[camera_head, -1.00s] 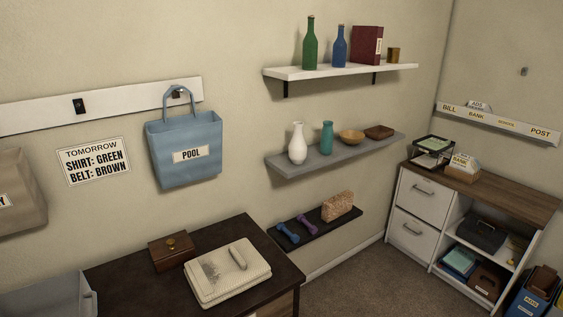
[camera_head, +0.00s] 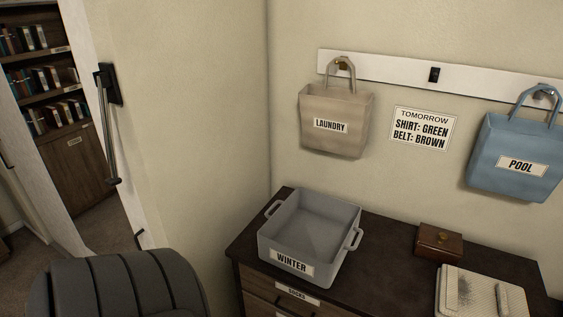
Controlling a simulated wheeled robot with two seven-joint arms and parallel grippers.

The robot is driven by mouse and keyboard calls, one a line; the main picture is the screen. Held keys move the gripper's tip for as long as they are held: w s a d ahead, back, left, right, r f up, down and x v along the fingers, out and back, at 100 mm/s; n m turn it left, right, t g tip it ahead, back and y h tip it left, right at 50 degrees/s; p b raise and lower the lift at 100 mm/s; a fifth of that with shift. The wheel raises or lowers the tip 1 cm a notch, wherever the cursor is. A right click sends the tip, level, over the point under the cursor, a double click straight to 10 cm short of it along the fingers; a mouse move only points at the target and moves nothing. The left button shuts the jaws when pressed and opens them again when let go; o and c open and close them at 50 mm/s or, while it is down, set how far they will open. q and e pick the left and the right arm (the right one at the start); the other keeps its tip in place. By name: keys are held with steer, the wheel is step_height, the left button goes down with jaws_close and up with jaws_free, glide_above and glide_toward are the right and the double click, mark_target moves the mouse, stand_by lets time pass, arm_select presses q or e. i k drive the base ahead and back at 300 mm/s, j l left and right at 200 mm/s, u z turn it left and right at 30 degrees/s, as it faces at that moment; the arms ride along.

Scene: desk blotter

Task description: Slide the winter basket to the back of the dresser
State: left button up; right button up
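The winter basket (camera_head: 284,266) is a grey, open-topped bin with a WINTER label on its front and a handle on each side. It looks empty. It sits on the left end of the dark dresser top (camera_head: 380,270), turned at an angle, with its front near the dresser's front edge. Bare dresser top shows to its right. Neither of my grippers is in view.
LAUNDRY (camera_head: 334,122) and POOL (camera_head: 516,160) bags hang above. A dark padded chair back (camera_head: 118,285) stands front left, near a door handle (camera_head: 109,125).

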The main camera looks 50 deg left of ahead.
mark_target(310, 237)
steer(key=u, duration=1.35)
